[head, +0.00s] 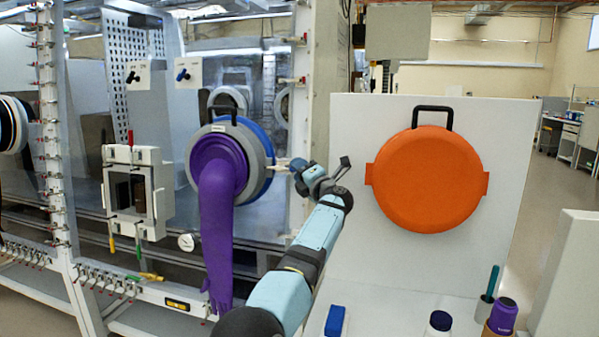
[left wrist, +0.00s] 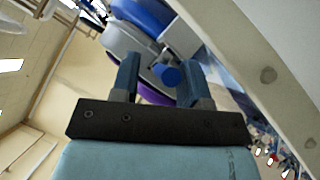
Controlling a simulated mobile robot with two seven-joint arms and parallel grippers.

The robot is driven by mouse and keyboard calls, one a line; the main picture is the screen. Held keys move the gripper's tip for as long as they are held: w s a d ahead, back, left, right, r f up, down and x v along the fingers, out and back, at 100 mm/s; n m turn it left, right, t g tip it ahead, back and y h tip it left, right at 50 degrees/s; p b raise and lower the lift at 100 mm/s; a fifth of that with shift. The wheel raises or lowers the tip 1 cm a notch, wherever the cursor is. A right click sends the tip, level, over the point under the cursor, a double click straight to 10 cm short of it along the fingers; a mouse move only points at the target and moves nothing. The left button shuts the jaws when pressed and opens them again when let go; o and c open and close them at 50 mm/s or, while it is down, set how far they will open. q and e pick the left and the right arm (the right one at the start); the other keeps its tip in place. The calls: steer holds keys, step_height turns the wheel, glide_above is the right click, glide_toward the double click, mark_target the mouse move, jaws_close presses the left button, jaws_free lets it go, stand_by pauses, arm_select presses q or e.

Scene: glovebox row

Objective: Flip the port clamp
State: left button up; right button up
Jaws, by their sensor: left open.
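The glove port (head: 264,150) is a grey and blue ring on the glovebox front, with a black handle on top and a purple glove (head: 214,210) hanging from it. A small pale lever (head: 280,163), which looks like the port clamp, sticks out at the ring's right side. My left gripper (head: 298,168) is just right of it, pointing at the port. In the left wrist view its two blue fingers (left wrist: 162,65) are open, with a round blue knob (left wrist: 168,75) seen between them. I cannot tell whether they touch it. My right gripper is not in view.
An orange round cover (head: 428,180) with a black handle hangs on a white panel (head: 355,240) to the right. A small window box (head: 135,192) is left of the glove. A purple bottle (head: 503,316) and a blue block (head: 335,320) stand at the bottom right.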

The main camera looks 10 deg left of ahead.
arm_select(q)
steer(key=v, duration=0.7)
steer(key=shift+d, duration=0.1)
stand_by(0.4)
steer(key=shift+s+f, duration=0.1)
steer(key=shift+f, duration=0.05)
